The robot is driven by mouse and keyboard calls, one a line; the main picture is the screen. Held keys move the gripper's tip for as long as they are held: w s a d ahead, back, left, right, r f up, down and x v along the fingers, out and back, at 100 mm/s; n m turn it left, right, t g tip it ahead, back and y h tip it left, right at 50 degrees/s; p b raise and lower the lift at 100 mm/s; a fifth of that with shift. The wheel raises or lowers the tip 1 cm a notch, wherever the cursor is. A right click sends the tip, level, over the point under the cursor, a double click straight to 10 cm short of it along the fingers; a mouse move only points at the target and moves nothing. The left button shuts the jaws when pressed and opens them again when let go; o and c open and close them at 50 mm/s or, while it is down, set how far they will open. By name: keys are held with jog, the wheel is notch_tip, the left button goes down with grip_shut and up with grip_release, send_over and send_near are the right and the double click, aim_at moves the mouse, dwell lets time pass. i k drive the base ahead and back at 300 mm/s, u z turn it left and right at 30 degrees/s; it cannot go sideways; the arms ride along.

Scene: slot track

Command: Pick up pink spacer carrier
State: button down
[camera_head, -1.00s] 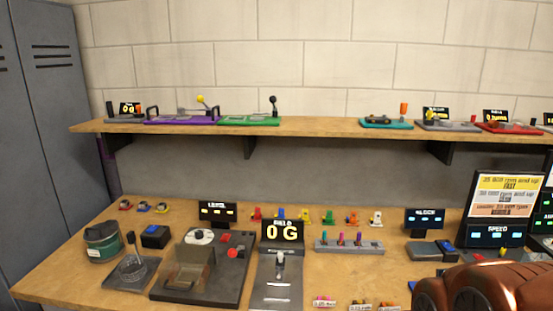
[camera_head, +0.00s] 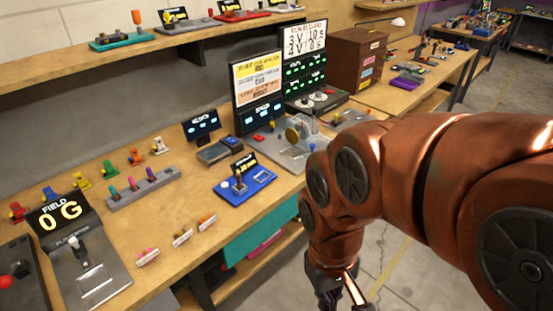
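Several small pale carriers with labels lie near the bench's front edge. The leftmost, with pink on it, looks like the pink spacer carrier (camera_head: 147,257). Beside it to the right lie an orange-toned carrier (camera_head: 182,237) and another orange one (camera_head: 207,222). Their labels are too small to read. My gripper (camera_head: 338,290) hangs at the bottom, right of the bench and over the floor, well apart from the carriers. Its fingertips are cut off by the picture edge, so its opening does not show.
A grey rack (camera_head: 145,188) with coloured pegs stands behind the carriers. The field device (camera_head: 88,265) is to their left and a blue device (camera_head: 245,184) to their right. Bare wooden bench lies around the carriers. A teal drawer front (camera_head: 262,232) is below the edge.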

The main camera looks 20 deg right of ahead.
aim_at(147, 256)
jog(key=u, duration=0.8)
